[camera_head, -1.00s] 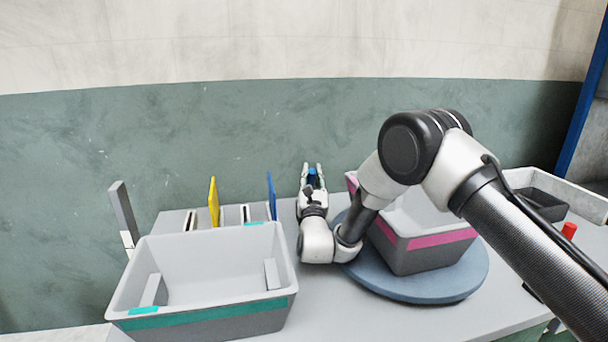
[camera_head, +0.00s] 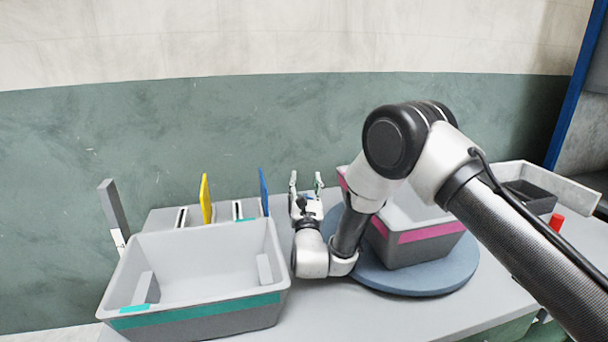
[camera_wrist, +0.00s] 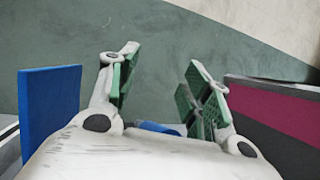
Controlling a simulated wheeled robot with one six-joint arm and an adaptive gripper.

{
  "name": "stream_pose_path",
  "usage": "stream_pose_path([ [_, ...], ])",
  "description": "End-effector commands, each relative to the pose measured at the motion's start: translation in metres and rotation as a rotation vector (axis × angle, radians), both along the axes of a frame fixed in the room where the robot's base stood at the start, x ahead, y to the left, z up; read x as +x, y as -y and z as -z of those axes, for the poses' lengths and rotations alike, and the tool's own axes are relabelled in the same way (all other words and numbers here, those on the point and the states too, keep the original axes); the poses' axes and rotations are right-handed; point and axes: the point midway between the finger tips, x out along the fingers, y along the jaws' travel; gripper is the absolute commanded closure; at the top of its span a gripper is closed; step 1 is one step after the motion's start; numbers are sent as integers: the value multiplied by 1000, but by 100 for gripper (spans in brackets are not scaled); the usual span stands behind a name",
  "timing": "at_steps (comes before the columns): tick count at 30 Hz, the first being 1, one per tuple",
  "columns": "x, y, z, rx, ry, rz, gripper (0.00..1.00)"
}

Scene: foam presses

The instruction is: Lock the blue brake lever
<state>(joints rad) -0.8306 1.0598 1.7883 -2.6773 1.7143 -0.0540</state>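A blue rounded piece (camera_wrist: 157,127), which looks like the brake lever's end, shows in the wrist view low between my fingers. Most of it is hidden behind my gripper's body, so its position and any contact cannot be told. I cannot make it out in the head view. My gripper (camera_head: 306,180) stands behind the table's middle, left of the round blue-grey turntable (camera_head: 440,280). In the wrist view my gripper (camera_wrist: 163,65) has its green-padded fingers spread, with nothing between the tips.
A tall blue plate (camera_head: 264,192) stands left of my gripper, close beside it in the wrist view (camera_wrist: 50,112). A yellow plate (camera_head: 205,199) is farther left. A teal-striped bin (camera_head: 200,312) is in front; a pink-striped bin (camera_head: 430,237) sits on the turntable.

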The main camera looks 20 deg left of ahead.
Motion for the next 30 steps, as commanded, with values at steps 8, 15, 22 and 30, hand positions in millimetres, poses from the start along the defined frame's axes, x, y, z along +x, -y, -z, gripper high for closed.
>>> stream_pose_path([
  [8,-52,12,24,-6,-3,-14,56],
  [15,-65,15,29,-3,0,-17,56],
  [22,-65,16,29,-4,0,-16,56],
  [30,-70,16,44,-5,-3,-14,56],
])
